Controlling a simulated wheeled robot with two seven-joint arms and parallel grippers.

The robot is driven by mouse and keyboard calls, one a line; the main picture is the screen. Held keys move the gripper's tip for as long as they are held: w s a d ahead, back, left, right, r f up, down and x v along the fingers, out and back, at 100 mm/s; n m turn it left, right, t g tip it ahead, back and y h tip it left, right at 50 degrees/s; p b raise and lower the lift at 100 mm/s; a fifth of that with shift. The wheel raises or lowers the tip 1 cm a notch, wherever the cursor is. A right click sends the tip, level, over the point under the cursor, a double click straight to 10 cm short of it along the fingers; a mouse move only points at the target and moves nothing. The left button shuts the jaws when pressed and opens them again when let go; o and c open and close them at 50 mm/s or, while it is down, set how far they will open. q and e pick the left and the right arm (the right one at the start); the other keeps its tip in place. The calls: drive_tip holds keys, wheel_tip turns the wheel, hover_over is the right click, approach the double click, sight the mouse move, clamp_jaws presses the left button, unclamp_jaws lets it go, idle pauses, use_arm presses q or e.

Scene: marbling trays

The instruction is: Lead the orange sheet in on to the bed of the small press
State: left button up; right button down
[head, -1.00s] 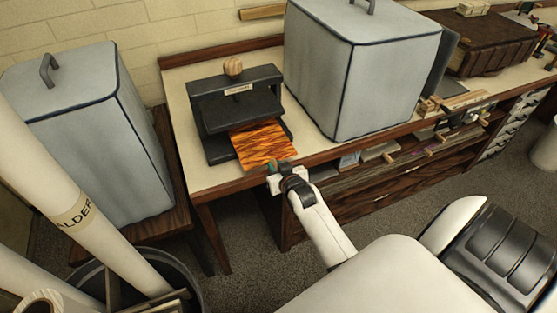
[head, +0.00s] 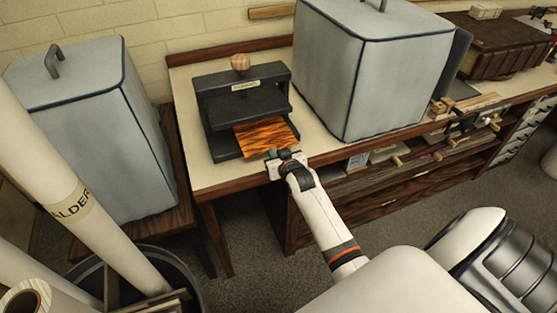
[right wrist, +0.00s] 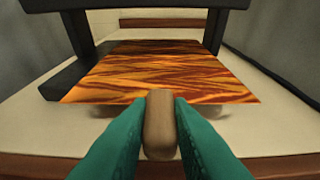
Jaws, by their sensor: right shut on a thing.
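The orange sheet (head: 262,137), with dark wavy marbling, lies partly under the top part of the small black press (head: 240,82). Its near part sticks out at the front of the press. My right gripper (head: 284,154) is at the sheet's near edge, by the table's front edge. In the right wrist view its teal fingers are shut on a brown wooden tab (right wrist: 160,125) at the middle of the near edge of the sheet (right wrist: 160,75). The sheet looks flat there, between the press's two dark posts. Its far edge is hidden in the head view. My left gripper is not in view.
A large grey covered box (head: 370,80) stands on the table close to the press's right. Another grey covered box (head: 90,140) stands on a lower stand at left. Rolled tubes in a bin (head: 190,285) are at the lower left. The table's front strip (head: 215,182) is bare.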

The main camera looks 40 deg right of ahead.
sight(272, 149)
drive_tip(key=shift+w+d+f+b, duration=0.1)
drive_tip(key=shift+w+d+b, duration=0.05)
drive_tip(key=shift+w+b, duration=0.35)
drive_tip(key=shift+w+d+b, duration=0.1)
drive_tip(key=shift+w+b, duration=0.15)
drive_tip(key=shift+w, duration=0.35)
drive_tip(key=shift+b+x, duration=0.8)
drive_tip(key=shift+x, duration=0.3)
drive_tip(key=shift+f, duration=0.4)
drive_tip(key=c, duration=1.2)
unclamp_jaws()
drive_tip(key=shift+c, duration=0.2)
